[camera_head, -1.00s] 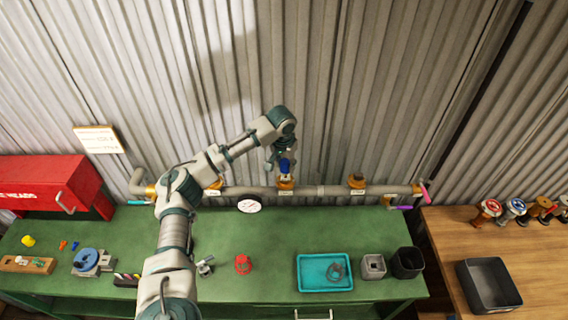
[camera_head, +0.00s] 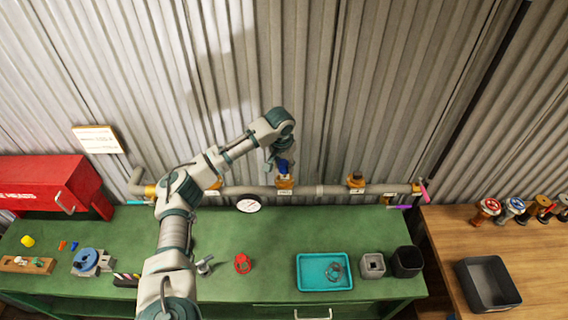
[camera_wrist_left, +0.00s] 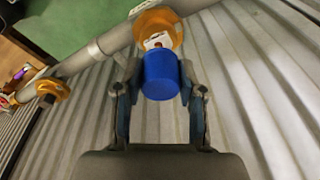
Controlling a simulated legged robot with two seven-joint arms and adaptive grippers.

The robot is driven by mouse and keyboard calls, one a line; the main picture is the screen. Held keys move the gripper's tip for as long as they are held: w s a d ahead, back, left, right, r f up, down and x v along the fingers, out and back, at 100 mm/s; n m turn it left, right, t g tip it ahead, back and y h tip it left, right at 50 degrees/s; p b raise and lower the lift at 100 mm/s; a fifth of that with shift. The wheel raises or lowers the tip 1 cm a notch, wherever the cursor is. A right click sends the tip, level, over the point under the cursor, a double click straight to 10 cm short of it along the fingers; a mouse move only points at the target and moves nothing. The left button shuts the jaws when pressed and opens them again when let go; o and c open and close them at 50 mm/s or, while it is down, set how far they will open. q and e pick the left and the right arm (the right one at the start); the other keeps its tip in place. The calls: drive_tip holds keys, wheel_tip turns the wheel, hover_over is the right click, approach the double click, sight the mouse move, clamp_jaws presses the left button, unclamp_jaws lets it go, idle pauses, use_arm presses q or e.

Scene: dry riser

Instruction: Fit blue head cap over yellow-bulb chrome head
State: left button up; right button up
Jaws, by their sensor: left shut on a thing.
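My left gripper (camera_wrist_left: 158,95) is shut on the blue head cap (camera_wrist_left: 161,75), with one finger on each side of it. In the head view the blue cap (camera_head: 284,166) sits at or just above the middle brass fitting (camera_head: 285,183) on the grey pipe. The same fitting shows behind the cap in the left wrist view (camera_wrist_left: 158,22), with a white tag on it. The cap hides whatever is under it, so the chrome head and yellow bulb cannot be made out. I cannot tell whether the cap is seated. My right gripper is not in view.
The grey pipe (camera_head: 322,191) runs along the corrugated wall with other brass fittings, such as one at the right (camera_head: 356,180). A round gauge (camera_head: 248,204) hangs below it.

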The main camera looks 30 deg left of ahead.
use_arm(q)
drive_tip(key=shift+f, duration=1.6)
drive_tip(key=o, duration=0.8)
drive_tip(key=r, duration=0.4)
drive_tip(key=s+r, duration=0.1)
drive_tip(key=r, duration=0.6)
drive_tip(key=shift+s+d+r, duration=0.1)
drive_tip(key=shift+s+r, duration=0.25)
drive_tip(key=shift+s, duration=0.05)
